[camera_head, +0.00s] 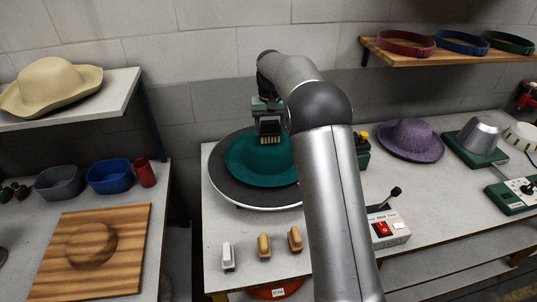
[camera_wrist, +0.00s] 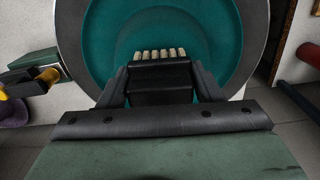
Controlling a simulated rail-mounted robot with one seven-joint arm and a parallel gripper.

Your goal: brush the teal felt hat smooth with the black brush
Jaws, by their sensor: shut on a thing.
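The teal felt hat (camera_head: 250,168) lies on a round dark turntable (camera_head: 228,188) at the back left of the middle table. Its teal felt also fills the far part of the wrist view (camera_wrist: 215,35). My gripper (camera_head: 269,122) is over the hat, shut on the black brush (camera_wrist: 160,80). The brush's pale bristle tufts point away from my gripper, toward the felt; they also show in the head view. I cannot tell whether the bristles touch the felt. My arm hides the right side of the hat and turntable.
Several small blocks or brushes, such as a tan one (camera_head: 264,246), stand at the table's front. A control box (camera_head: 388,228) with a red switch and lever is right of my arm. A purple hat (camera_head: 410,138) and metal form (camera_head: 478,135) stand farther right.

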